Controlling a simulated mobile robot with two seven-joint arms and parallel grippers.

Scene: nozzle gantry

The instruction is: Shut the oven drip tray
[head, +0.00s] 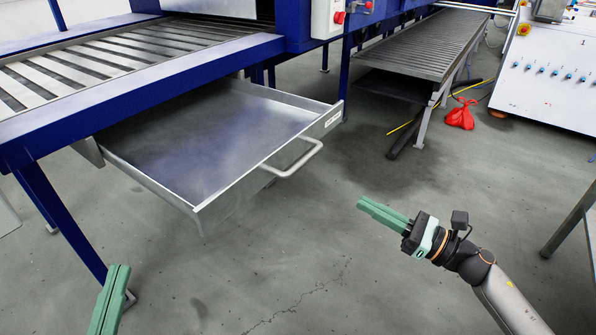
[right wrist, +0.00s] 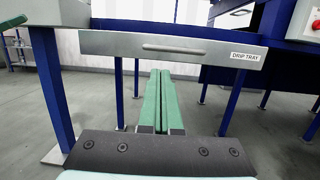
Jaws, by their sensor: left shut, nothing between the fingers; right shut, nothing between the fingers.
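The oven drip tray (head: 190,150) is a wide, shallow grey metal drawer, pulled out from under the blue conveyor frame. Its front panel (head: 270,165) carries a light bar handle (head: 299,159) and a small label. In the right wrist view the front panel (right wrist: 110,44) shows the handle (right wrist: 174,49) and the words "DRIP TRAY". My right gripper (head: 362,203) is shut and empty, in front of the tray and apart from it; its green fingers (right wrist: 160,74) point toward the panel, below the handle. My left gripper (head: 121,268) is shut and empty at the lower left, apart from the tray.
The blue oven frame (head: 130,95) with its slatted conveyor stands above the tray, with a leg (head: 62,225) at the left. A second conveyor (head: 425,45), a red bag (head: 461,114) and a white control cabinet (head: 555,70) stand further right. The floor before the tray is clear.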

